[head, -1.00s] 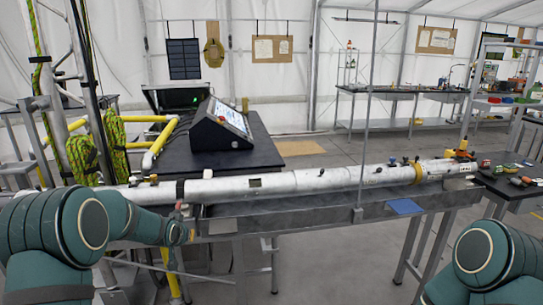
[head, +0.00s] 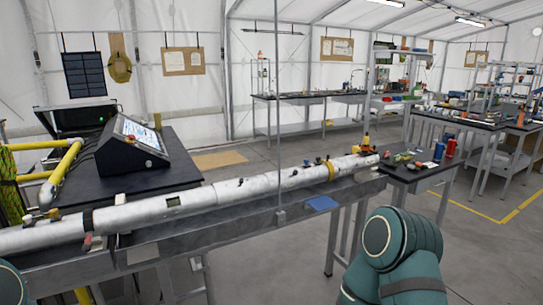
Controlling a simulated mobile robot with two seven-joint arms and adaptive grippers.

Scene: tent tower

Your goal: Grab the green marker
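No green marker can be made out in the head view. Small items, some greenish, lie on the dark side table (head: 418,184) at the right end of the long pipe, too small to tell apart. My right arm shows at the lower right, but its gripper is out of the picture. Only a bit of my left arm shows at the lower left corner, and its gripper is not in view.
A long white pipe (head: 240,190) lies on a metal bench with a blue pad (head: 322,203). A console (head: 133,145) stands on a black table at left. Grey floor is open at right.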

